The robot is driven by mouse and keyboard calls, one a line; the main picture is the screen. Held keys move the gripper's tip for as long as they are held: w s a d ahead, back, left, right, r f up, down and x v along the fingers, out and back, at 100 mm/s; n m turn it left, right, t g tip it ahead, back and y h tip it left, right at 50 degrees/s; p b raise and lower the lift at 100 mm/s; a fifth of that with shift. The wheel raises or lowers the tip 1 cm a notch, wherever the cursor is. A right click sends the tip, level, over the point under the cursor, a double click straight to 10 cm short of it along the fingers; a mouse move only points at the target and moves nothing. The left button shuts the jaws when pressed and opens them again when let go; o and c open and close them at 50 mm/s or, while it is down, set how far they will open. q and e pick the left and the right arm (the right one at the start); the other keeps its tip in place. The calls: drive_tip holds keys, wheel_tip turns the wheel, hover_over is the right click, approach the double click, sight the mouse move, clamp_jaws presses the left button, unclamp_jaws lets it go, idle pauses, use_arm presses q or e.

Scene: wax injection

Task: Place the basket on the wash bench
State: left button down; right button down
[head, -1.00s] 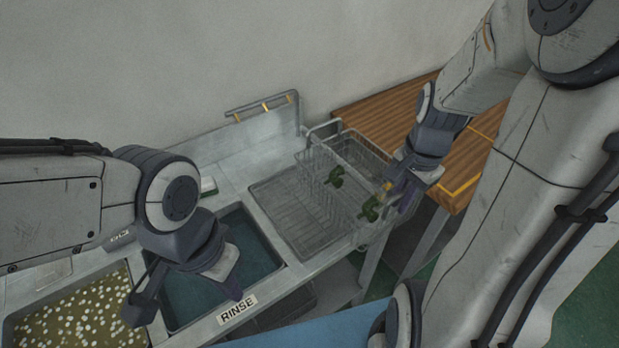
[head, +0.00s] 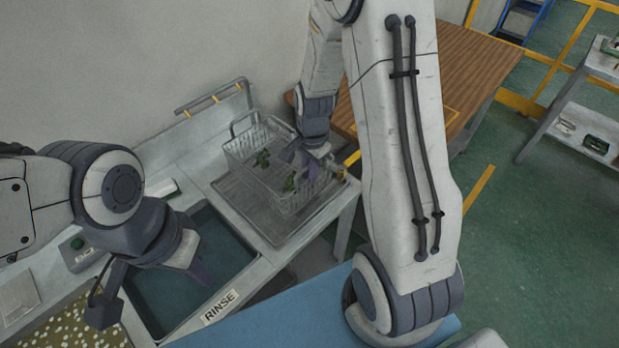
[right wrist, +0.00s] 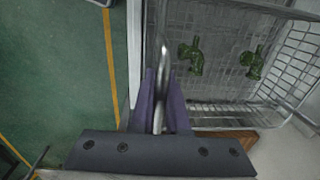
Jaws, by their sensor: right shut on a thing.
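The wire basket (head: 240,150) hangs over or rests on the ridged drain area (head: 222,187) at the right end of the wash bench (head: 262,262); I cannot tell whether it touches. Two green parts (head: 262,160) lie in it. They also show in the right wrist view (right wrist: 190,55). My right gripper (head: 318,172) is shut on the basket's handle (right wrist: 250,62), which runs between its fingers in the right wrist view. My left gripper (head: 155,292) is open and empty above the left side of the rinse tank (head: 225,245).
A wooden table (head: 465,60) adjoins the bench's right end. A rail (head: 212,97) stands at the back wall. Green floor (head: 520,220) is open at right.

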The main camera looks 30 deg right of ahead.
wheel_tip(320, 180, down, 3)
drive_tip(key=shift+f, duration=0.15)
drive_tip(key=shift+f, duration=0.15)
drive_tip(key=c, duration=0.9)
unclamp_jaws()
